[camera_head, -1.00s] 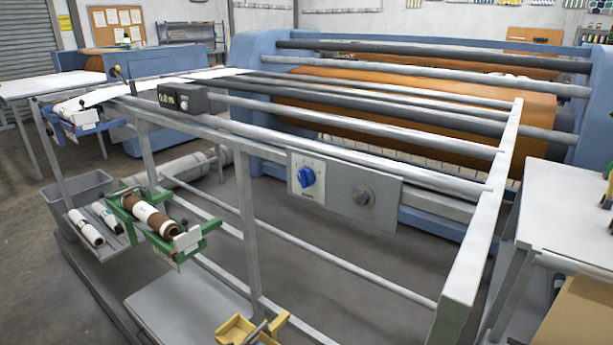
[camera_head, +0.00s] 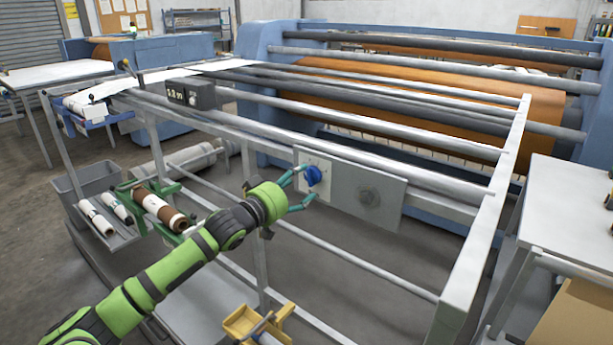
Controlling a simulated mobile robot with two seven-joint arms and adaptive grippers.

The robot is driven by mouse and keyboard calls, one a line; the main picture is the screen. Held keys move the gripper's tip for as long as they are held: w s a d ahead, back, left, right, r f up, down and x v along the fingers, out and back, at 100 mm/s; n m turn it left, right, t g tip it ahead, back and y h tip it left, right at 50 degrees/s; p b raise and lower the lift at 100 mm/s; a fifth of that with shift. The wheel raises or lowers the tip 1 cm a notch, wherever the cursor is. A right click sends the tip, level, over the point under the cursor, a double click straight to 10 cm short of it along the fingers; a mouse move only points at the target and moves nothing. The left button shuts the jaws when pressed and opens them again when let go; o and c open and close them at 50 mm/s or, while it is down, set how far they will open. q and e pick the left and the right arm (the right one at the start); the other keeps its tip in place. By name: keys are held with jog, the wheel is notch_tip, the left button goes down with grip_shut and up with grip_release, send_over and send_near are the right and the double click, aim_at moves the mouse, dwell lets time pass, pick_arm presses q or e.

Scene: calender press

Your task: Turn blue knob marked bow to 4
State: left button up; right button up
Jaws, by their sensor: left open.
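The blue knob (camera_head: 313,176) sits on a grey panel (camera_head: 339,197) fixed to the machine's front rail. My left arm reaches in from the lower left, and my left gripper (camera_head: 301,188) is at the panel's left end. Its teal fingers are spread open, one above and left of the knob, one below it. I cannot tell whether either finger touches the knob. The scale and marking around the knob are too small and partly covered to read. My right gripper is not in view.
A black display box (camera_head: 188,94) is on the rail at left. A green roll holder (camera_head: 150,212) and a yellow bracket (camera_head: 257,325) lie below. A white table (camera_head: 565,205) stands at right.

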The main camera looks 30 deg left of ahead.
aim_at(307, 178)
pick_arm(q)
jog(key=shift+w+d+p, duration=0.15)
jog(key=shift+w+p, duration=0.25)
jog(key=shift+w, duration=1.35)
jog(key=c, duration=1.2)
